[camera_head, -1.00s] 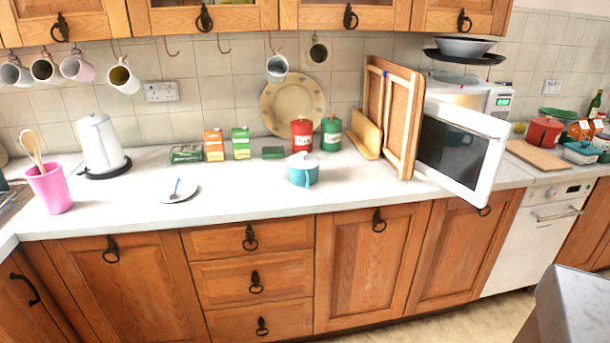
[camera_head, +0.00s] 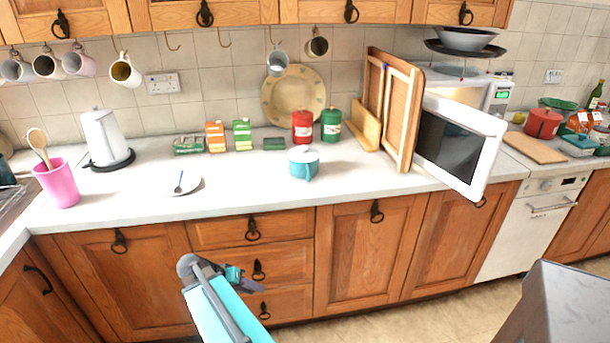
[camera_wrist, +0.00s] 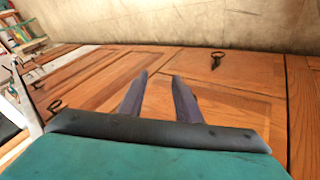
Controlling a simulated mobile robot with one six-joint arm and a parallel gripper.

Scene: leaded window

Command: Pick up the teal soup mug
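The teal soup mug (camera_head: 303,163) stands upright on the white worktop with a white lid on it, in the middle of the head view. Its handle faces the front edge. My gripper (camera_head: 256,281) is low in front of the wooden drawers, below and to the left of the mug, well apart from it. In the wrist view my gripper (camera_wrist: 160,78) shows two dark fingers spread apart with nothing between them. The mug is not in the wrist view.
A small plate with a spoon (camera_head: 183,185) lies left of the mug. Red (camera_head: 302,127) and green (camera_head: 331,125) canisters stand behind it. The open microwave door (camera_head: 460,145) juts out at right. The worktop around the mug is clear.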

